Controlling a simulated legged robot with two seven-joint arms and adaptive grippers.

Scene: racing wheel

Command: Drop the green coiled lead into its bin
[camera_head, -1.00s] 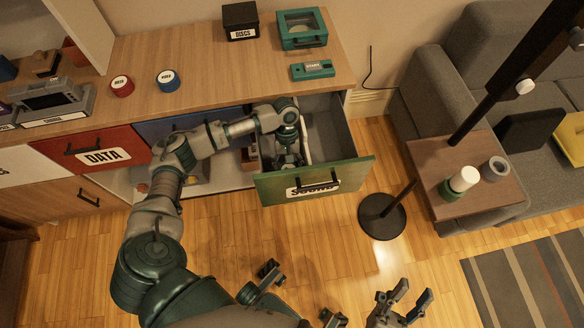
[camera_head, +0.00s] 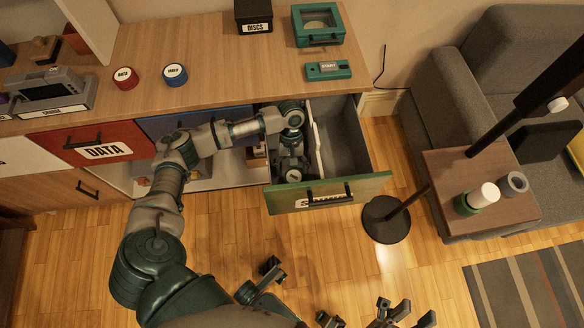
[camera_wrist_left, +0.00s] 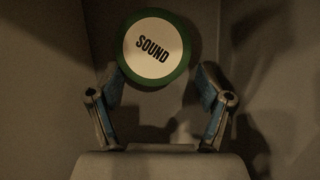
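The green-rimmed round piece with a white SOUND face (camera_wrist_left: 153,50) lies just beyond my left fingertips in the left wrist view. No coil shows on it from here. In the head view its pale face (camera_head: 293,176) shows in the left compartment of the open green-fronted drawer (camera_head: 345,190). My left gripper (camera_head: 291,160) reaches down into that compartment. In the left wrist view its two fingers (camera_wrist_left: 160,82) stand apart, with a gap beside the round piece. My right gripper (camera_head: 415,313) is at the bottom edge of the head view, fingers apart and empty.
A divider (camera_head: 317,148) splits the drawer; the right compartment looks empty. Red (camera_head: 126,78) and blue (camera_head: 173,76) round pieces sit on the wooden counter (camera_head: 220,85). A black lamp stand (camera_head: 386,219) and side table (camera_head: 485,180) stand to the right.

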